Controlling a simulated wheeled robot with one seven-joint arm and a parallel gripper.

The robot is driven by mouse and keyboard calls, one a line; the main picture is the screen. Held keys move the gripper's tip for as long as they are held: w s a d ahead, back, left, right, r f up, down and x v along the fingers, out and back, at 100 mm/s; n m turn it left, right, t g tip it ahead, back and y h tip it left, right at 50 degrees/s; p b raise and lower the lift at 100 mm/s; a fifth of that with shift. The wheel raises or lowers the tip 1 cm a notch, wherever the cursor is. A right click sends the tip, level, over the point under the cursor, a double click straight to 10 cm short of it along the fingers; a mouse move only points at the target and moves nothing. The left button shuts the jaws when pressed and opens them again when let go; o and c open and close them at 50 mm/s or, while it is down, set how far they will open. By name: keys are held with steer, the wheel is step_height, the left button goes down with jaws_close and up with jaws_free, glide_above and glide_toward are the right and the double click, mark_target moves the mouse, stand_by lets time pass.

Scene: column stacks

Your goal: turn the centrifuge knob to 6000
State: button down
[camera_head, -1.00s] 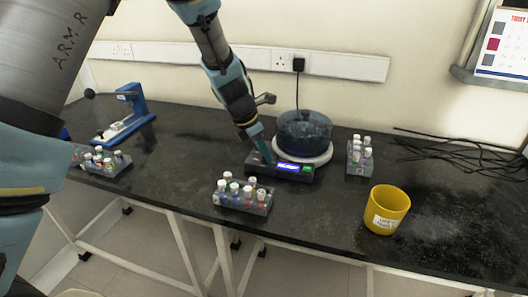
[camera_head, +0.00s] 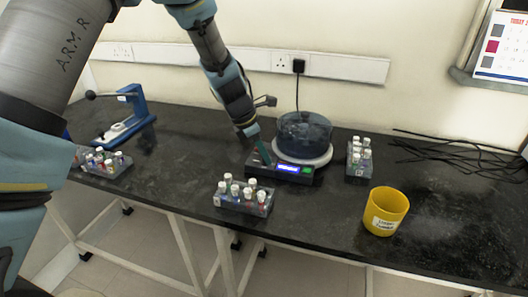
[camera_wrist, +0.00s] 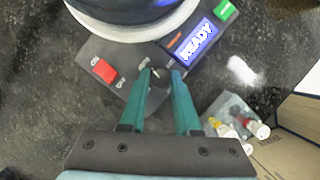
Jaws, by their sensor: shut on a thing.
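The centrifuge (camera_head: 303,137) stands on the dark bench, with a clear round bowl on a white ring above a dark control panel (camera_head: 268,169). In the wrist view the panel shows a lit blue display (camera_wrist: 196,40) reading READY, a red switch (camera_wrist: 104,71) and a green button (camera_wrist: 225,10). My gripper (camera_head: 263,157) reaches down to the left part of the panel. In the wrist view my gripper (camera_wrist: 160,76) has its teal fingers on either side of the small dark knob (camera_wrist: 157,82), shut on it. The knob's pointer and setting are too small to read.
Racks of capped vials stand in front (camera_head: 243,198), to the right (camera_head: 359,158) and at the left (camera_head: 101,160). A yellow cup (camera_head: 386,211) stands at the front right. A blue press-like device (camera_head: 127,118) and black cables (camera_head: 460,155) lie farther out.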

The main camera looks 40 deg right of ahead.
steer(key=m+p, duration=0.1)
steer(key=m, duration=0.1)
steer(key=m+g, duration=0.1)
steer(key=m, duration=0.1)
steer(key=shift+w+d+r+g+y+p, duration=0.1)
steer(key=shift+w+g+y+p, duration=0.05)
steer(key=shift+g+y+p, duration=0.2)
steer(key=m+y+p, duration=0.1)
steer(key=m, duration=0.3)
steer(key=shift+d+g, duration=0.1)
steer(key=shift+g, duration=0.25)
steer(key=m+y, duration=0.2)
steer(key=m, duration=0.2)
steer(key=shift+d+m, duration=0.1)
steer(key=shift+m, duration=0.2)
steer(key=shift+m+g+y, duration=0.3)
steer(key=shift+m+y, duration=0.25)
steer(key=shift+m, duration=1.05)
steer(key=c, duration=0.6)
jaws_free()
steer(key=shift+w, duration=0.1)
steer(key=b+v, duration=0.2)
steer(key=v, duration=0.8)
steer(key=shift+d+r+b, duration=0.15)
steer(key=shift+r+b, duration=0.15)
steer(key=shift+b, duration=0.1)
